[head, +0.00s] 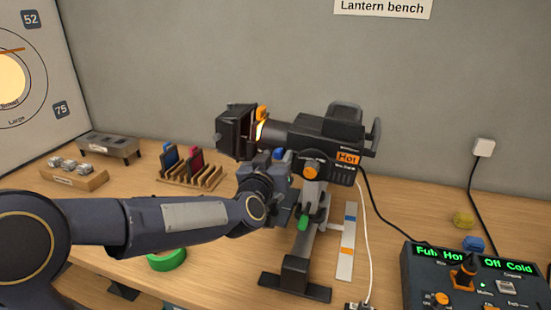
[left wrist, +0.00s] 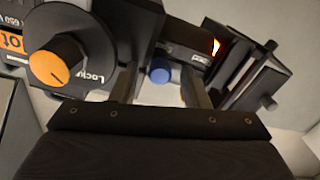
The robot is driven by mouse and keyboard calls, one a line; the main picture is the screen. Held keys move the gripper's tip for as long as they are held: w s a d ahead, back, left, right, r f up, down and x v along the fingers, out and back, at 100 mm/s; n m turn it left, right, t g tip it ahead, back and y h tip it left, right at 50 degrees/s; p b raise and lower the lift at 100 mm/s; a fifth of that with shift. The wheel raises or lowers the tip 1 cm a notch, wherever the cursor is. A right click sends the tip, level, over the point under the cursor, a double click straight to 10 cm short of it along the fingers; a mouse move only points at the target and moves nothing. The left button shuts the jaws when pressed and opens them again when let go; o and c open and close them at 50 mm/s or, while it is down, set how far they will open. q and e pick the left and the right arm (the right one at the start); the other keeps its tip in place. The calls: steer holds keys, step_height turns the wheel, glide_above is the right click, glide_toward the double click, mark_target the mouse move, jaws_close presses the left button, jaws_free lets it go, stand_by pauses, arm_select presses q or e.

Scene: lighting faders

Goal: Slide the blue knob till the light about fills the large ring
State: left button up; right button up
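The lantern (head: 322,130) is a dark spotlight on a stand, with a glowing opening at its left end. Its blue knob (head: 279,153) sits low on the body and also shows in the left wrist view (left wrist: 160,72). My left gripper (head: 281,172) is just below the knob. In the left wrist view its fingers (left wrist: 160,88) are open, with the knob between them in the picture and gaps on both sides. On the screen (head: 70,105) at far left, the pale yellow light (head: 10,80) lies well inside the outer ring marked Large. The screen's left part is cut off.
An orange knob (head: 311,173) on the lantern is close to my left gripper. A slotted rack (head: 205,180), a wooden block (head: 75,178) and a green tape roll (head: 167,261) lie left. A control box (head: 425,285) stands right. A white cable hangs beside the stand.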

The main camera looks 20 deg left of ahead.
arm_select(q)
jaws_close()
steer(key=a+b, duration=0.2)
steer(key=a, duration=0.1)
steer(key=shift+a+r, duration=0.1)
steer(key=shift+a, duration=0.35)
steer(key=shift+r, duration=0.1)
steer(key=shift+o, duration=0.5)
jaws_free()
steer(key=s, duration=0.7)
steer(key=shift+s+b, duration=0.3)
steer(key=shift+s, duration=0.05)
